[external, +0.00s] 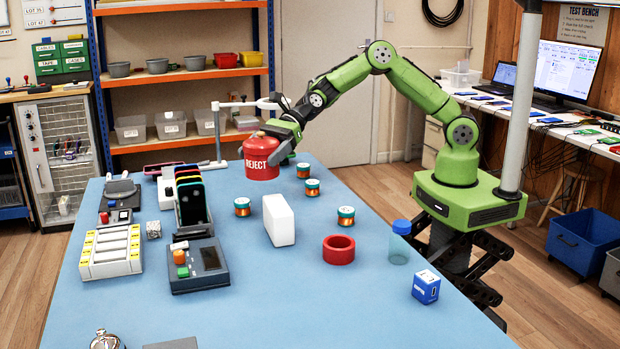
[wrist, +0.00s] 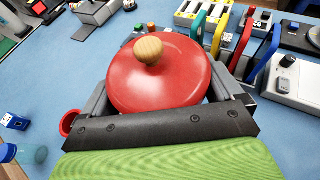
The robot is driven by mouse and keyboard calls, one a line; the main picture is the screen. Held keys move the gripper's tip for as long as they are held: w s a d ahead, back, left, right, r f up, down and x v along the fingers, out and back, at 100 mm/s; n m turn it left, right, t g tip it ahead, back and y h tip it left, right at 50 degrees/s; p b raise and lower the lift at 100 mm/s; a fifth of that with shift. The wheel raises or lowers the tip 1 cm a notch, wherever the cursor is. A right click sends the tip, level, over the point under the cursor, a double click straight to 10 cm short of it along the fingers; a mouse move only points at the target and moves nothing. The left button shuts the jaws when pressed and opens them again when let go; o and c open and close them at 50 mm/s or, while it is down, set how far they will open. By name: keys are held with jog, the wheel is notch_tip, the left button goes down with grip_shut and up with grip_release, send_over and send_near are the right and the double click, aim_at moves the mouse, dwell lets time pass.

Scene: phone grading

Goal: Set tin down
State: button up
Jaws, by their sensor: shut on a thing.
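The red tin (external: 262,159) has REJECT printed in white on its side and a domed red lid. My gripper (external: 285,128) is shut on the tin at the back of the blue table. In the wrist view the tin's lid (wrist: 158,78) with its round wooden knob (wrist: 148,50) fills the middle, with a jaw on either side. The tin looks upright. I cannot tell whether its base touches the table.
Copper-wound spools (external: 312,187) stand just right of the tin, with a white block (external: 278,220) and a red ring (external: 338,250) nearer. Upright phones (external: 192,202) stand to the left. A blue-capped bottle (external: 400,242) is at the right edge.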

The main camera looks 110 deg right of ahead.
jog(key=s+a+r+n+g+y+b, duration=0.1)
jog(key=s+a+n+g+y, duration=0.35)
jog(key=a, duration=1.25)
jog(key=s+a+r+n+g+y+b, duration=0.15)
jog(key=s+a+n+g, duration=0.5)
jog(key=a, duration=0.95)
jog(key=shift+m+t, duration=0.4)
jog(key=shift+t, duration=0.1)
jog(key=f+b, duration=0.1)
jog(key=f, duration=0.4)
jog(key=f+b, duration=0.1)
jog(key=f, duration=0.4)
jog(key=f+b, duration=0.1)
jog(key=f, duration=0.4)
jog(key=shift+s+f, duration=0.25)
jog(key=shift+f, duration=0.1)
jog(key=shift+r, duration=0.1)
